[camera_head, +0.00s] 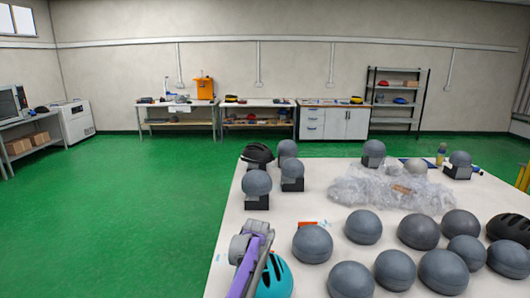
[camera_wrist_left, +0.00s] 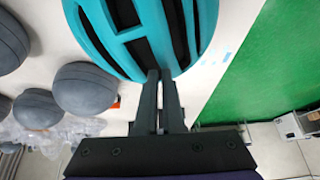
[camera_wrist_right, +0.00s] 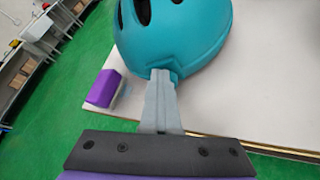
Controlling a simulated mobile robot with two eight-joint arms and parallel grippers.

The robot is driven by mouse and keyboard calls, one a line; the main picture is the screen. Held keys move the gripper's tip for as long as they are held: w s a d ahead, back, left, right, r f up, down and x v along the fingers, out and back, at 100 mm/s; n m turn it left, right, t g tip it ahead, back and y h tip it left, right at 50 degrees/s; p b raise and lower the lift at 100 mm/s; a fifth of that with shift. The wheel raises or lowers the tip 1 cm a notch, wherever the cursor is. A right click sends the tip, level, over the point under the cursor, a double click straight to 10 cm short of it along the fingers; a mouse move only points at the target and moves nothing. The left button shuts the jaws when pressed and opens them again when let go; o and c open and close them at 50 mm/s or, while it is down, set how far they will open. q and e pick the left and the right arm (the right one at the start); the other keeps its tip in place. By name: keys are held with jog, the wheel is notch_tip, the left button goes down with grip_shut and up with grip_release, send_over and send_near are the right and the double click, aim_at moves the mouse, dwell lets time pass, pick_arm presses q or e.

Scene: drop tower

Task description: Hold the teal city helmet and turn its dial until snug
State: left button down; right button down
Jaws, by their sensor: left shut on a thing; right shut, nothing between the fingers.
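The teal helmet (camera_head: 275,279) with dark vents is at the near edge of the table in the head view, partly hidden behind a purple arm of mine. The left wrist view shows its vented shell (camera_wrist_left: 145,35); my left gripper (camera_wrist_left: 159,74) is shut on its rim. The right wrist view shows its smooth teal side (camera_wrist_right: 180,40). My right gripper (camera_wrist_right: 161,74) is shut and empty, its tips at the helmet's lower edge; whether they touch it I cannot tell. I cannot make out the dial, which may be hidden behind these fingers.
The white table (camera_head: 225,240) holds several grey domes (camera_head: 362,227), some on dark stands. Clear plastic wrap (camera_head: 385,190) lies in the middle. A small orange item (camera_head: 305,224) lies near the helmet. Green floor (camera_head: 150,210) is open to the left; workbenches (camera_head: 258,103) line the back wall.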

jog(key=shift+d+f, duration=0.2)
jog(key=shift+f, duration=0.05)
jog(key=shift+d+f, duration=0.15)
jog(key=shift+d, duration=0.25)
jog(key=shift+w+d+f, duration=0.1)
jog(key=shift+d+f, duration=0.1)
jog(key=shift+d, duration=0.05)
dwell(0.4)
jog(key=shift+w+d+r, duration=0.1)
jog(key=shift+d+r, duration=0.1)
jog(key=shift+d, duration=0.05)
jog(key=shift+s+d, duration=0.25)
jog(key=shift+s, duration=0.7)
jog(key=shift+s+d, duration=0.2)
jog(key=shift+s, duration=0.8)
jog(key=shift+s+d, duration=0.25)
jog(key=shift+s, duration=0.7)
